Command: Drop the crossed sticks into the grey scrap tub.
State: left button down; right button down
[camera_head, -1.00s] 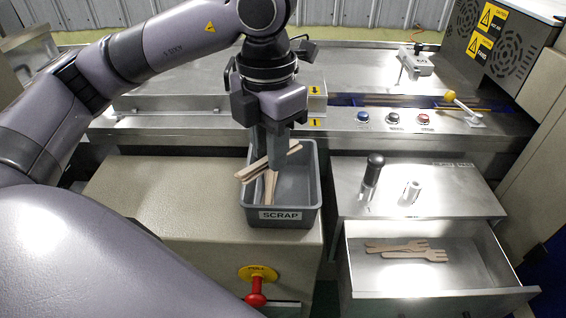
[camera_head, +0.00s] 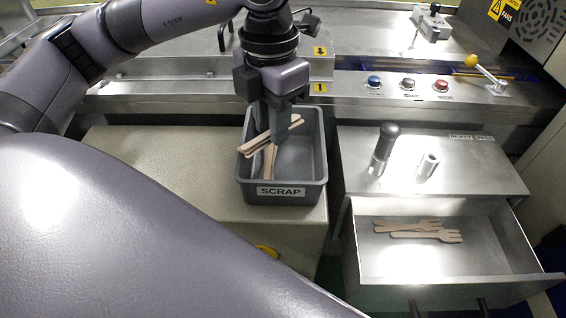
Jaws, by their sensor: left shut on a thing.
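The grey scrap tub (camera_head: 308,172), labelled SCRAP, stands on a beige cabinet top below my left gripper. My left gripper (camera_head: 275,138) points down over the tub's opening and is shut on the crossed sticks (camera_head: 259,144). They are thin, pale wooden pieces; one lies slantwise across the fingers and another (camera_head: 269,160) points down toward the tub's inside. The fingers hide part of them. I cannot tell whether the lower ends touch the tub. My right gripper is not in view.
An open metal drawer (camera_head: 395,268) at the right holds several wooden forks (camera_head: 415,231). Above it, a dark-handled tool (camera_head: 384,148) and a small metal cylinder (camera_head: 428,165) stand on a steel top. A button panel (camera_head: 408,84) runs behind. The beige cabinet top (camera_head: 150,165) left of the tub is clear.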

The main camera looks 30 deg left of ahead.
pick_arm(q)
jog(key=shift+f, duration=0.45)
jog(key=c, duration=0.8)
grip_release()
jog(key=shift+c, duration=0.2)
jog(key=shift+r, duration=0.1)
jog(key=shift+r, duration=3.55)
jog(key=shift+r+p, duration=0.1)
jog(key=shift+p, duration=0.2)
